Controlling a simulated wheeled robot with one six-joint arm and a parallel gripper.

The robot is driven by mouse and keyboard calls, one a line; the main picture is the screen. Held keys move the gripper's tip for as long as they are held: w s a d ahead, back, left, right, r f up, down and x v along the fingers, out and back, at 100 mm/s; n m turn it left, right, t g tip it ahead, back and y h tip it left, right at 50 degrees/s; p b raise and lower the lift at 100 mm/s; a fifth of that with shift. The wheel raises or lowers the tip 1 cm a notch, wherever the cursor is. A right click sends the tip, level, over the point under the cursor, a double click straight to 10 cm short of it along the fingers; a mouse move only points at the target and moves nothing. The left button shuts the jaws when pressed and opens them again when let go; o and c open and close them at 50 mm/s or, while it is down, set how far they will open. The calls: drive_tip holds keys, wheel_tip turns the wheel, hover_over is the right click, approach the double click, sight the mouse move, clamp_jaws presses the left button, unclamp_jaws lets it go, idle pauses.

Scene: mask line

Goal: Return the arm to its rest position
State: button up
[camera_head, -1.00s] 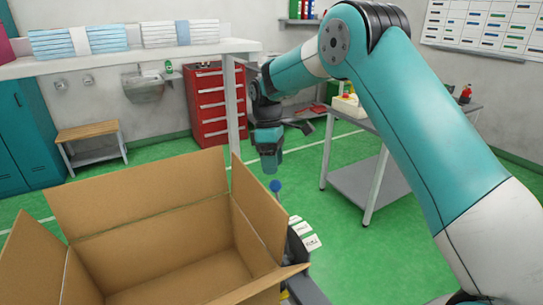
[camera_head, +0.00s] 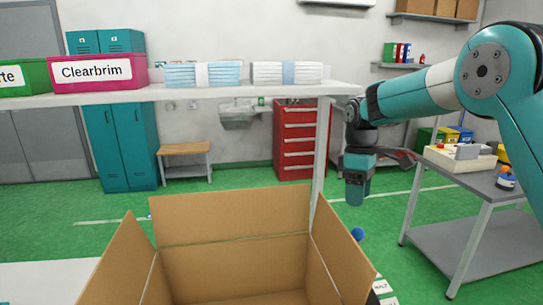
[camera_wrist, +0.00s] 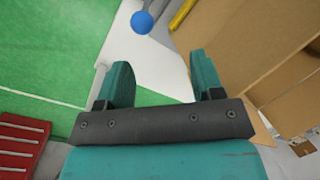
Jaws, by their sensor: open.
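My teal arm reaches in from the right of the head view, with the upper part bent over the grey side table.
An open, empty-looking cardboard box (camera_head: 232,216) stands in front. A shelf (camera_head: 200,93) carries mask stacks and labelled bins. A grey table (camera_head: 468,180) with a tray is at right. A blue ball-shaped knob (camera_head: 357,234) is beside the box. A red drawer cabinet (camera_head: 295,140) stands behind.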

drive_tip(key=s+a+r+m+y, duration=0.1)
drive_tip(key=s+a, duration=0.2)
drive_tip(key=s, duration=0.7)
drive_tip(key=s+a+r+m+t+y, duration=0.1)
drive_tip(key=s+a+r, duration=0.1)
drive_tip(key=s, duration=0.9)
drive_tip(key=s+a+r+m+t+y, duration=0.1)
drive_tip(key=s+a, duration=0.2)
drive_tip(key=s, duration=0.7)
drive_tip(key=shift+s+a+r+m+y, duration=0.3)
drive_tip(key=shift+s+a+y, duration=0.05)
drive_tip(key=shift+s+y, duration=0.05)
drive_tip(key=shift+s+f, duration=0.1)
drive_tip(key=shift+s, duration=0.3)
idle(0.4)
